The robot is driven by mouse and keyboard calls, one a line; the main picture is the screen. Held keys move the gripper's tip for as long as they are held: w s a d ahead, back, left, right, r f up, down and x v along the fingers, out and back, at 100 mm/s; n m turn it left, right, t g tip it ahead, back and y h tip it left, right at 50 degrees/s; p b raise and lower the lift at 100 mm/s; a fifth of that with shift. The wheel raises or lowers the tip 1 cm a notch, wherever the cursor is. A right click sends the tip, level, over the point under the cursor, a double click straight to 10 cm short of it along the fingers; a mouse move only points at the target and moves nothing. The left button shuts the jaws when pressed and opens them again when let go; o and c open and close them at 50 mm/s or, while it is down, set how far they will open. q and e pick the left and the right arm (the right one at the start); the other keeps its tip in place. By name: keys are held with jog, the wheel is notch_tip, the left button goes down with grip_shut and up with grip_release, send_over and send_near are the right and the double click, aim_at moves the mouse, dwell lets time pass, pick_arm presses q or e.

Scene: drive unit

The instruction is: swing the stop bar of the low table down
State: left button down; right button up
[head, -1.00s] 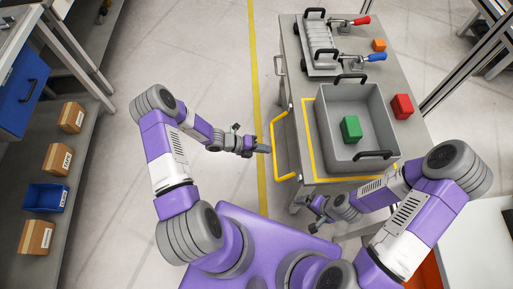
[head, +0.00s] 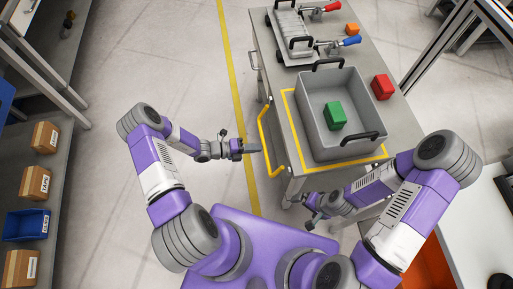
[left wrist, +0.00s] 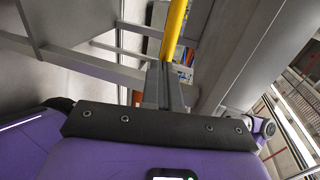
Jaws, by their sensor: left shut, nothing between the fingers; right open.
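The stop bar is a yellow bar (head: 268,143) standing out from the left side of the grey low table (head: 299,165). In the left wrist view the yellow bar (left wrist: 174,30) lies just beyond the fingertips. My left gripper (head: 255,146) is shut and empty. Its tip is right beside the bar's outer side; I cannot tell whether it touches. The shut fingers also show in the left wrist view (left wrist: 164,88). My right gripper (head: 309,212) is open and empty, low near the table's front end.
A grey bin (head: 312,130) with a green block (head: 335,115) stands on the table inside a yellow outline. A red block (head: 382,87), an orange block (head: 352,29) and a clamp fixture (head: 290,35) are also there. Floor left of the table is clear up to a shelf (head: 75,150).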

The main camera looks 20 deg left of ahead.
pick_arm(q)
jog(key=shift+w+d+f+b, duration=0.1)
jog(key=shift+w+d+f, duration=0.25)
jog(key=shift+d, duration=0.2)
jog(key=shift+w+d+f+b, duration=0.15)
jog(key=shift+w+d+f, duration=0.2)
jog(key=shift+d, duration=0.25)
jog(key=shift+w+d+f+b, duration=0.1)
jog(key=shift+w+d+f, duration=0.15)
jog(key=shift+d+f, duration=0.25)
jog(key=shift+d+r, duration=0.1)
jog(key=s+a+f, duration=0.1)
jog(key=s+a, duration=0.2)
jog(key=a, duration=0.3)
jog(key=s+a+f, duration=0.1)
jog(key=s+a, duration=0.2)
jog(key=a, duration=0.3)
jog(key=shift+s+f, duration=0.25)
jog(key=shift+f, duration=0.1)
